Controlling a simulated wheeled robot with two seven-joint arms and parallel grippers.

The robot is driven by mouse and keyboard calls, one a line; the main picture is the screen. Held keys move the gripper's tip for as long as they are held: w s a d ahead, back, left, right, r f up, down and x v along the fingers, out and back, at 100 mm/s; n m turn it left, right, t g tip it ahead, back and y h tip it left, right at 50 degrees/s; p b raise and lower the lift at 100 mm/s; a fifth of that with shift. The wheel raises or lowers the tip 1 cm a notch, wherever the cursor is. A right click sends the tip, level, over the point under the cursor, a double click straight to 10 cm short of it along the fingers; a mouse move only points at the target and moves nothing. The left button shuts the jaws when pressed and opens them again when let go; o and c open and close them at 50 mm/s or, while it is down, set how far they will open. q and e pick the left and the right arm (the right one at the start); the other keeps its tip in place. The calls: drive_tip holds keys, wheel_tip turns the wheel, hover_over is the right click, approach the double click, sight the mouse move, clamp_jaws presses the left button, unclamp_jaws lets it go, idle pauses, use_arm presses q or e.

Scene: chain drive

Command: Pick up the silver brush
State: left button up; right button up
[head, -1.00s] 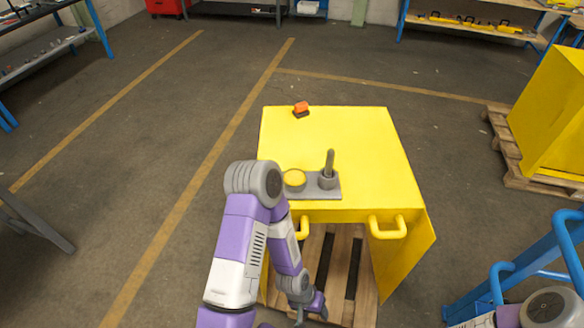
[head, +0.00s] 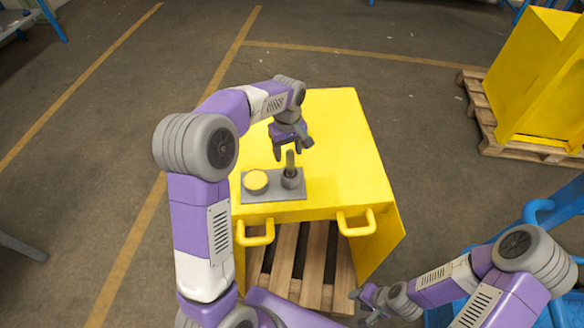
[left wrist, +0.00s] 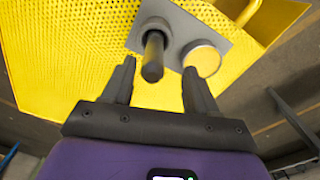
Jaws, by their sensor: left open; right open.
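The silver brush (head: 290,162) shows as a grey upright handle standing in a round cup on a grey base plate (head: 262,196), at the near-left part of the yellow table top. In the left wrist view the brush (left wrist: 153,58) looks dark, with its tip between my fingertips. My left gripper (head: 292,151) is open, pointing down over the brush, with nothing held. It also shows in the left wrist view (left wrist: 159,68), one finger on each side of the handle's end. My right gripper (head: 360,306) is open and empty, low beside the table's near right.
A round yellow-topped disc (head: 256,181) sits beside the brush on the plate. The yellow table (head: 345,150) has two front handles (head: 357,223) and a wooden pallet (head: 300,262) below. Its right half is clear. Blue metalwork (head: 555,215) stands at right.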

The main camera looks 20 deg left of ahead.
sight(290, 162)
use_arm(q)
drive_tip(key=f, duration=0.4)
drive_tip(key=w+f, duration=0.1)
drive_tip(key=f, duration=0.1)
drive_tip(key=shift+d+f, duration=0.1)
drive_tip(key=shift+f, duration=0.15)
drive_tip(key=shift+r, duration=0.1)
clamp_jaws()
